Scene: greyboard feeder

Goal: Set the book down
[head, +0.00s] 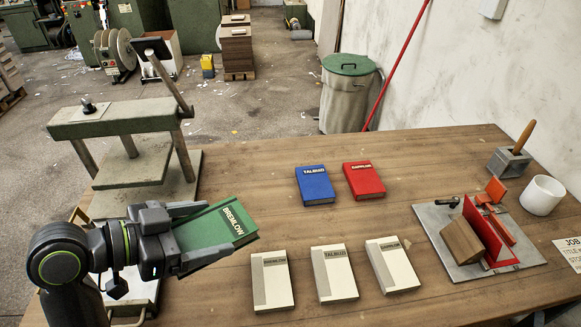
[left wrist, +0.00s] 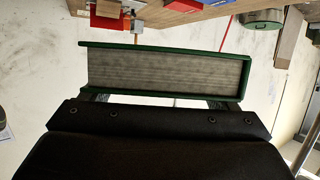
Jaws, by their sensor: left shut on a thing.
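A green book (head: 217,226) with BREMLOW in white on it is held by my left gripper (head: 203,234) at the left side of the wooden table (head: 270,190). The gripper is shut on the book, one finger on each side, and the book is tilted in the head view. It also shows in the left wrist view (left wrist: 165,72), page edges toward the camera between green covers. There it appears apart from the table. My right gripper is not in view.
Three grey-white boxes or books (head: 272,280) (head: 334,272) (head: 392,264) lie in a front row. A blue book (head: 315,186) and a red book (head: 363,180) lie behind them. A grey board with a red fixture (head: 487,240) stands right; a press (head: 125,125) stands left.

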